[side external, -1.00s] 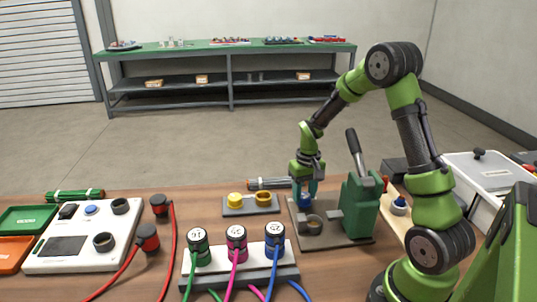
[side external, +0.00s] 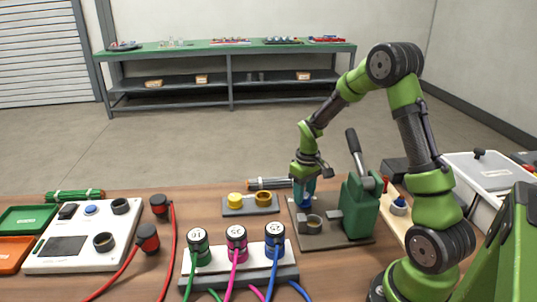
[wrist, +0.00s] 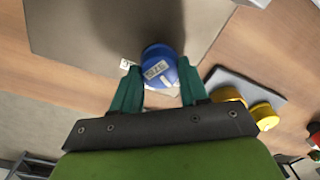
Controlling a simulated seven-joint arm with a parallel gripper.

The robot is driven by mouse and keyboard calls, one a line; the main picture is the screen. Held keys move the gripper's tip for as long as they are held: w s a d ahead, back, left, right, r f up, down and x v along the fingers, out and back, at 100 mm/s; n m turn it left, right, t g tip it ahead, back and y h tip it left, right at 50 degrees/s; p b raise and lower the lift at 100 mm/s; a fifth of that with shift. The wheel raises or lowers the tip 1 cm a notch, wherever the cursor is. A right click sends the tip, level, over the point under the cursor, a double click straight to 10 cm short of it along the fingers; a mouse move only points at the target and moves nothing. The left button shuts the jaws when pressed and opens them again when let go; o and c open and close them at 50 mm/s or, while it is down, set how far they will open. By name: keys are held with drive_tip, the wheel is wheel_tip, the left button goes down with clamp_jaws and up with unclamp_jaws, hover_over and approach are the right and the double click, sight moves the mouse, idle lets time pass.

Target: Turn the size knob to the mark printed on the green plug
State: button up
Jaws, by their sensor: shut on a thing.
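The size knob is blue with a white printed label (wrist: 158,66); it stands on the grey base plate of the green press. My gripper (wrist: 160,92) is shut on the knob, with a teal finger on each side. In the side view my gripper (side external: 304,192) points down at the knob (side external: 306,204) and its fingers hide much of it. The green plug (side external: 198,241) stands upright at the left of the white rack. Its top label seems to read 16, but it is small.
A magenta plug (side external: 236,240) and a blue plug (side external: 275,239) share the rack. The green press (side external: 361,205) with its raised lever stands right of my gripper. A small grey tray (side external: 250,210) with yellow cups is to the left. A white panel (side external: 82,238) stands farther left.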

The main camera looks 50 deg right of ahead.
sight(305, 194)
drive_tip(key=shift+r, duration=0.1)
drive_tip(key=o, duration=1.1)
drive_tip(key=shift+c, duration=0.2)
wheel_tip(305, 194, up, 17)
drive_tip(key=shift+d, duration=0.2)
drive_tip(key=s+a+r+m+t+y, duration=0.1)
drive_tip(key=s+a+r+t, duration=0.1)
drive_tip(key=s+a, duration=0.4)
drive_tip(key=s+a+r+t, duration=0.3)
drive_tip(key=s+a+t, duration=0.2)
drive_tip(key=a, duration=0.9)
drive_tip(key=shift+s+a+m+y, duration=0.4)
drive_tip(key=shift+s, duration=0.4)
